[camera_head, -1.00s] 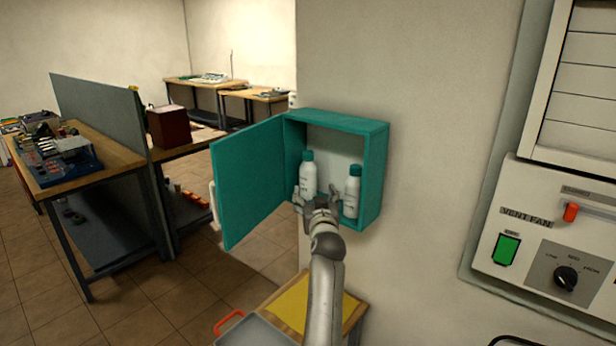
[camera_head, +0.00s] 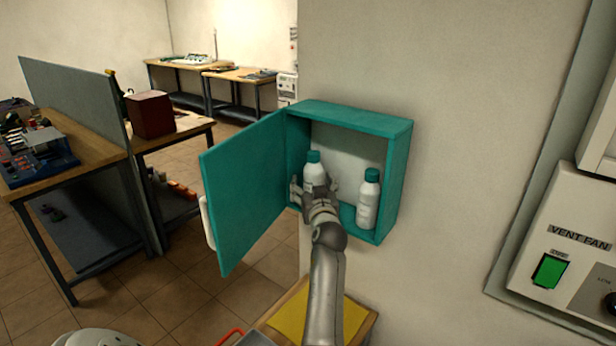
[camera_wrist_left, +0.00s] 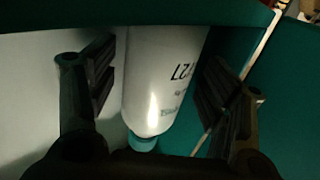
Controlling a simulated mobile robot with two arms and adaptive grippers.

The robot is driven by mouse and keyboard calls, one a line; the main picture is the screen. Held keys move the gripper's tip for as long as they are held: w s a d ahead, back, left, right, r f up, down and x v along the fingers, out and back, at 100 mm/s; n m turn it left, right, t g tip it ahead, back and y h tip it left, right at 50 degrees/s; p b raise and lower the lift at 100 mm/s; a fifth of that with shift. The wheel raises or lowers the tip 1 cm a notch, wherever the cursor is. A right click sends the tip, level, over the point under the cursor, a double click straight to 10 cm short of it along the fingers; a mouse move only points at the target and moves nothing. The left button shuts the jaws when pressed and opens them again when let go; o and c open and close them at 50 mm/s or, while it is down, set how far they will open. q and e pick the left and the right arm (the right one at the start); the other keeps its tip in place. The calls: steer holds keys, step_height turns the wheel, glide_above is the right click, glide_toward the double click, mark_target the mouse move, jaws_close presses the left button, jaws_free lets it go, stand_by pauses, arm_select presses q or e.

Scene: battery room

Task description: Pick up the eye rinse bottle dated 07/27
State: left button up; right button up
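Two white bottles with teal caps stand upright in an open teal wall cabinet (camera_head: 398,180). The left bottle (camera_head: 313,172) is partly hidden behind my left gripper (camera_head: 315,188). The right bottle (camera_head: 368,202) stands apart near the cabinet's right wall. In the left wrist view a bottle (camera_wrist_left: 160,85) appears upside down between the spread fingers of my left gripper (camera_wrist_left: 160,90), with gaps on both sides. Its partly visible label seems to end in "27" when turned over; the rest is hidden or too dark. My right gripper is not in view.
The cabinet door (camera_head: 245,190) stands open to the left of my arm. A yellow mat (camera_head: 305,315) lies on a small table below. A vent fan panel (camera_head: 565,255) is on the wall at right. Workbenches stand farther left.

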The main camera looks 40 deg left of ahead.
arm_select(q)
steer(key=shift+s+d+r, duration=0.2)
steer(key=shift+d+r, duration=0.2)
steer(key=shift+d, duration=0.1)
steer(key=shift+c, duration=0.3)
steer(key=shift+s+d+r, duration=0.15)
steer(key=shift+s+d, duration=0.1)
steer(key=shift+d, duration=0.05)
steer(key=c, duration=0.7)
steer(key=shift+a, duration=0.2)
steer(key=shift+c, duration=1.4)
steer(key=shift+w+f, duration=0.1)
steer(key=shift+f, duration=0.1)
steer(key=shift+c, duration=1.1)
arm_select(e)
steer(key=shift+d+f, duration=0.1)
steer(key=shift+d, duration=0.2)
